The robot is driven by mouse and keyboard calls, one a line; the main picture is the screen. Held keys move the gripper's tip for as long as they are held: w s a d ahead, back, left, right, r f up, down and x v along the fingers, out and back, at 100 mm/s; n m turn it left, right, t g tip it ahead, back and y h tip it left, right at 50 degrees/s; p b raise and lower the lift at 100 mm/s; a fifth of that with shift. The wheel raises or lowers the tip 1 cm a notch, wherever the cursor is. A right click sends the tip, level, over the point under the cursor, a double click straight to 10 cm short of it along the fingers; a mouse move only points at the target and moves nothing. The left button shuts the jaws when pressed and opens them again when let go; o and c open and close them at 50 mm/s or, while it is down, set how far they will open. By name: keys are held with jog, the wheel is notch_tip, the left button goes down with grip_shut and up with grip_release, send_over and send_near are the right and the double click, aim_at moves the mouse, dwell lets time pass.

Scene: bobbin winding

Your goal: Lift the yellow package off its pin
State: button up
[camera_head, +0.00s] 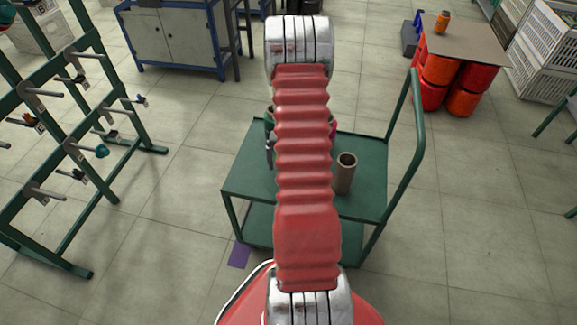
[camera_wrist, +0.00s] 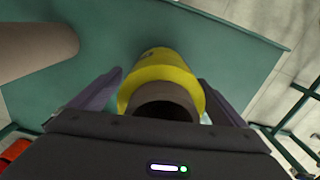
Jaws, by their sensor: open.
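The yellow package (camera_wrist: 160,75) shows in the wrist view, wound around a brown tube core (camera_wrist: 165,108). It lies between the two fingers of my gripper (camera_wrist: 160,78), which are apart on its left and right sides. I cannot tell whether either finger touches it. Below it is the green top of a cart (camera_wrist: 225,50). No pin can be made out under the package. In the head view my red arm hides the package and my gripper.
The green cart (camera_head: 238,180) stands ahead with a brown tube (camera_head: 346,172) on it, also at the left in the wrist view (camera_wrist: 35,50). A green rack with pegs (camera_head: 103,70) stands left. Orange drums (camera_head: 463,88) and white crates (camera_head: 549,40) stand right.

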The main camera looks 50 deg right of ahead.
jog(key=shift+c, duration=0.4)
jog(key=c, duration=1.3)
notch_tip(320, 180, up, 10)
dwell(0.3)
